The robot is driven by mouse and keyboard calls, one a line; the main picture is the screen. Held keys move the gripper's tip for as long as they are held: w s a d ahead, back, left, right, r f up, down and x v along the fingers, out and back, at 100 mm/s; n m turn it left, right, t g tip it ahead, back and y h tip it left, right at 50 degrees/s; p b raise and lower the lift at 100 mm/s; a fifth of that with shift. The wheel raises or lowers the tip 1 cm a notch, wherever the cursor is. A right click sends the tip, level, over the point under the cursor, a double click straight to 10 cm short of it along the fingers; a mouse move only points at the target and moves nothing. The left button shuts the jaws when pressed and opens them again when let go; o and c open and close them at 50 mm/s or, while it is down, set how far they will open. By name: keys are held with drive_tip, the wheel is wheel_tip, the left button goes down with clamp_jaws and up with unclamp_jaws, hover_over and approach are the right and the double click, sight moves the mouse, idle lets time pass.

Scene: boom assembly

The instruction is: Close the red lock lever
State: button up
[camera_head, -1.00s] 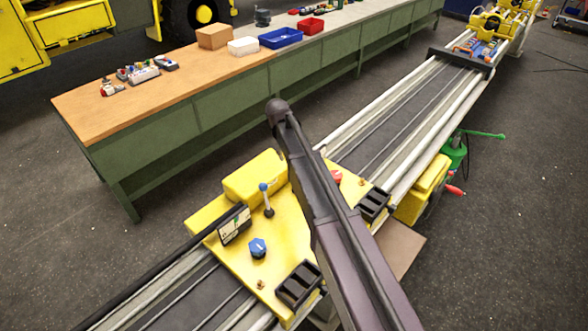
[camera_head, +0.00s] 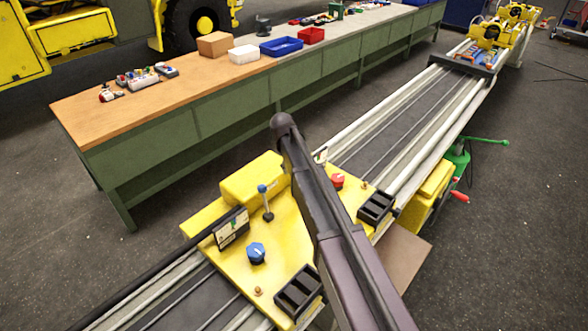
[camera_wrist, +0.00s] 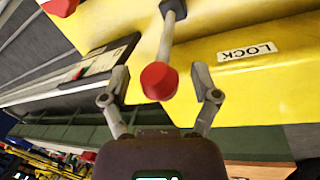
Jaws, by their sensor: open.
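The red lock lever (camera_wrist: 159,82) shows in the wrist view as a grey rod with a red ball knob, beside a white LOCK label (camera_wrist: 246,51) on the yellow housing. My gripper (camera_wrist: 158,72) is open, with one finger on each side of the red knob. I see gaps between knob and fingers; whether either finger touches it I cannot tell for sure. In the head view my arm covers the lever and my gripper. The yellow control console (camera_head: 287,262) stays partly visible around the arm.
The console also carries a blue-tipped lever (camera_head: 265,200), a blue knob (camera_head: 256,253), a red knob (camera_head: 338,181) and a small display panel (camera_head: 231,228). Rails (camera_head: 405,112) run to the far right. A workbench (camera_head: 160,97) stands at the left.

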clamp_jaws()
idle(0.3)
drive_tip(key=shift+s+a, duration=0.1)
drive_tip(key=shift+s, duration=0.1)
